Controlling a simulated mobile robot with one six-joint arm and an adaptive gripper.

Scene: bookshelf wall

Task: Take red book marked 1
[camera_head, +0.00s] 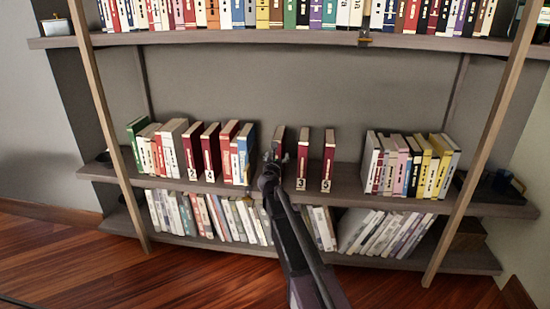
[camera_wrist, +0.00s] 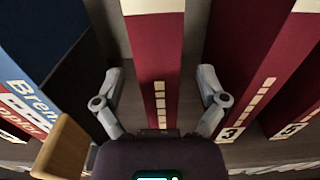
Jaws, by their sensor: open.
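A red book (camera_wrist: 155,50) with a pale top edge stands upright between the two fingers of my gripper (camera_wrist: 160,75) in the wrist view. The fingers are apart, one on each side of its spine, with gaps to it. The lower spine is hidden by my gripper's body, so its number cannot be read. In the head view this book (camera_head: 279,137) stands on the middle shelf, partly covered by my gripper (camera_head: 270,160). Red books marked 3 (camera_head: 303,160) and 5 (camera_head: 328,160) stand to its right.
A blue book (camera_head: 246,150) stands close on the left, also in the wrist view (camera_wrist: 40,40). Red books with numbers (camera_head: 192,152) stand farther left. A row of books (camera_head: 408,165) fills the right. The lower shelf holds pale books (camera_head: 235,220); the upper shelf (camera_head: 240,37) is above.

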